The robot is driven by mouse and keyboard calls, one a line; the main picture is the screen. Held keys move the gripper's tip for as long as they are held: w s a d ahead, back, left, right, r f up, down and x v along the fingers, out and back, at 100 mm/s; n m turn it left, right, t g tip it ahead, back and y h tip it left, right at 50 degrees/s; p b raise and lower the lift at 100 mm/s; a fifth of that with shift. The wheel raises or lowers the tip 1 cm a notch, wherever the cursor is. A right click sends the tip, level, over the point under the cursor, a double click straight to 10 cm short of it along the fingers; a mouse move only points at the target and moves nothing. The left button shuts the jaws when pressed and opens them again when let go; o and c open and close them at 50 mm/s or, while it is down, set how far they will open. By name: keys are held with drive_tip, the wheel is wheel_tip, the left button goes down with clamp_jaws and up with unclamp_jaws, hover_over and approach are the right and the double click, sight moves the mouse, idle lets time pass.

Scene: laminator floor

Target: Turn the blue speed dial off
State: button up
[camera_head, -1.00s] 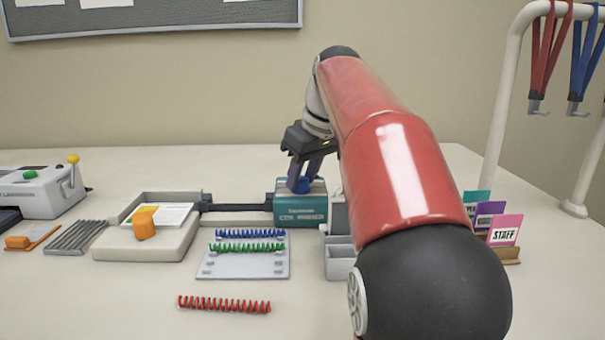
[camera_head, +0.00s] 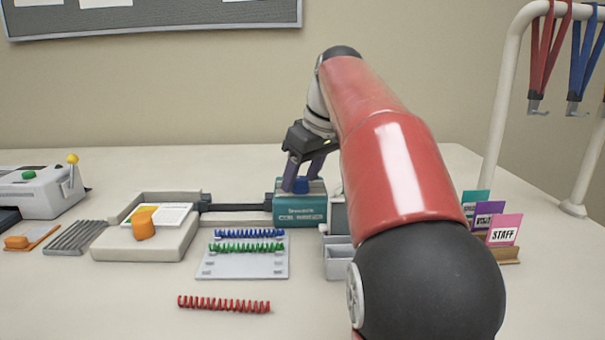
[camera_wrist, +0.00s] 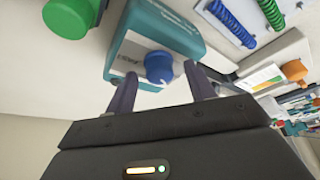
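The blue speed dial (camera_head: 301,186) sits on top of the teal unit (camera_head: 300,214) near the middle of the table. In the wrist view the dial (camera_wrist: 158,67) stands on the teal housing (camera_wrist: 178,27), with printed marks beside it. My gripper (camera_head: 304,183) is over the unit, pointing down. In the wrist view the gripper (camera_wrist: 161,75) is open. Its two dark fingers are spread, and the dial shows between their tips with gaps on both sides. The dial's exact pointer setting cannot be read.
A grey tray (camera_head: 119,247) with an orange block joins the unit's left by a dark bar. A coil rack (camera_head: 240,265) and a loose red coil (camera_head: 224,304) lie in front. A grey bin (camera_head: 339,262) is at the right. A green knob (camera_wrist: 70,15) shows in the wrist view.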

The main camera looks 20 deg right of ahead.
drive_tip(key=v, duration=0.7)
drive_tip(key=shift+r, duration=0.35)
drive_tip(key=shift+s, duration=0.15)
